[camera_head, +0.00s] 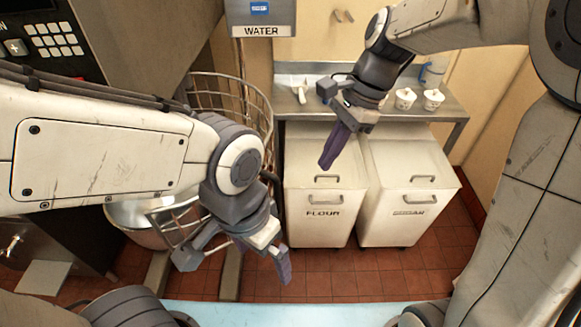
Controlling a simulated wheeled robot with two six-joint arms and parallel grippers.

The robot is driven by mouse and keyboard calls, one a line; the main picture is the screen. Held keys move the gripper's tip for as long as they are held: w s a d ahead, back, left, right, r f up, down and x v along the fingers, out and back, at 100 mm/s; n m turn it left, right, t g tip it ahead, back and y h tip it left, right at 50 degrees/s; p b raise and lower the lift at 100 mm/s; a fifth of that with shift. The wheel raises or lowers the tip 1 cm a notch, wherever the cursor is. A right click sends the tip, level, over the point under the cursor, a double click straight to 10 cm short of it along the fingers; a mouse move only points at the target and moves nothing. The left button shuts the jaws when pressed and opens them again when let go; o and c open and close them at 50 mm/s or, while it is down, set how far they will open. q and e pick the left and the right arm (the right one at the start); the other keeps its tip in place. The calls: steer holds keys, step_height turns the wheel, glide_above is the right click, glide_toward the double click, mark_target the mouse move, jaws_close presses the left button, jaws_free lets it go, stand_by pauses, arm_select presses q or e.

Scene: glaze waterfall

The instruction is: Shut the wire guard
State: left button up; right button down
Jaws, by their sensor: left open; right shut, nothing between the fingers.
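The wire guard (268,118) is a curved cage of metal bars beside the dark mixer (140,45), above and around the right side of a metal bowl (135,230). My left arm crosses in front and hides its middle, so I cannot tell how far open it stands. More bars show below the arm, close behind my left gripper (236,265). This gripper is open and empty, its fingers pointing down; contact with the bars cannot be made out. My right gripper (328,162) is shut and empty, right of the guard and above the flour bin.
A white flour bin (322,225) and a second white bin (405,225) stand under a steel shelf (455,108) with small white containers (433,99). A WATER box (261,15) hangs above. Red tiled floor (330,285) is free in front of the bins.

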steer(key=s+a+f+p, duration=0.2)
steer(key=a+f+p, duration=0.1)
steer(key=a+f, duration=0.4)
step_height(320, 180, down, 2)
steer(key=shift+s, duration=0.25)
stand_by(0.3)
